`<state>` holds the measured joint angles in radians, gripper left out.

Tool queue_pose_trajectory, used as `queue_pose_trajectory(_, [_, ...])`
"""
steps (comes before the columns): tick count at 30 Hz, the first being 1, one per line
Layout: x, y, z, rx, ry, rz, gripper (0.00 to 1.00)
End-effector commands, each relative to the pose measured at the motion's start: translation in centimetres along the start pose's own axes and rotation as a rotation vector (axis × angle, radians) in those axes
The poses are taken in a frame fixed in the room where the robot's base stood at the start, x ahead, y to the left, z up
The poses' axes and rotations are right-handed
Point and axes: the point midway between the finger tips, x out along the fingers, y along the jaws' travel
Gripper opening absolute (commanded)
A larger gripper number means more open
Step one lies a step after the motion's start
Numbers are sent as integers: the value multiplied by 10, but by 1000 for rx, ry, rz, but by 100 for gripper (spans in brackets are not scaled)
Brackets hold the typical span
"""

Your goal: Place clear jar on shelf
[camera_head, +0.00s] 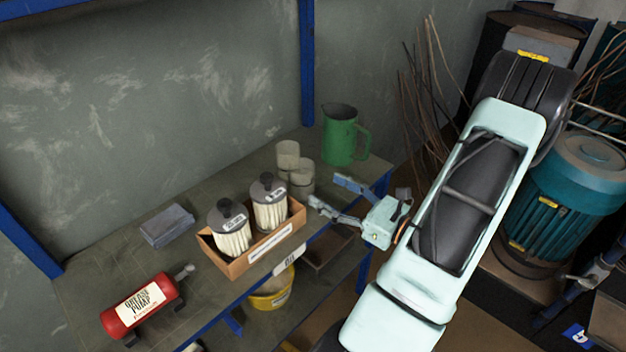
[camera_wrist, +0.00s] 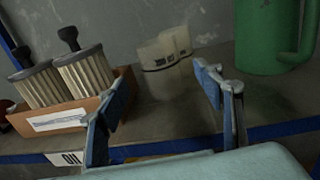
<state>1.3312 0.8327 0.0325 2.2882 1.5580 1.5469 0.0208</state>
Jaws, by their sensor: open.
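Two pale, see-through jars stand close together on the shelf top, between the filter box and the green jug. The rear jar (camera_head: 288,158) and the front jar (camera_head: 302,175) both show in the head view. In the wrist view the jars (camera_wrist: 165,62) overlap, with a dark band low down, and I cannot clearly tell them apart. The shelf (camera_head: 215,300) is a grey-green top with a blue front edge. My gripper (camera_head: 325,197) is open and empty at the front edge. In the wrist view its blue fingers (camera_wrist: 160,95) are spread, with the jars beyond them.
A cardboard box (camera_head: 262,253) with two filters stands left of the jars. A green jug (camera_head: 340,135) stands behind and right. A red grease pump (camera_head: 140,305) and a grey block (camera_head: 167,226) lie further left. A yellow bucket (camera_head: 271,292) is on the lower level.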

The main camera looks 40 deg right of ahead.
Motion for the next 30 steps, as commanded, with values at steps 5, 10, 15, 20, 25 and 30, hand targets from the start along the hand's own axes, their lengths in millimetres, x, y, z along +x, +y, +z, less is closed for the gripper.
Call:
queue_pose_trajectory(5, [-20, 0, 0, 1, 0, 0, 66])
queue_pose_trajectory(10, [-19, -2, 2, -4, -3, 0, 66])
queue_pose_trajectory(15, [-3, -3, 8, -1, -1, 3, 66])
queue_pose_trajectory(20, [24, -2, 9, 0, -1, 5, 66])
queue_pose_trajectory(25, [42, -2, 9, 0, 0, 4, 66])
queue_pose_trajectory(30, [57, -1, 8, 0, -1, 4, 66])
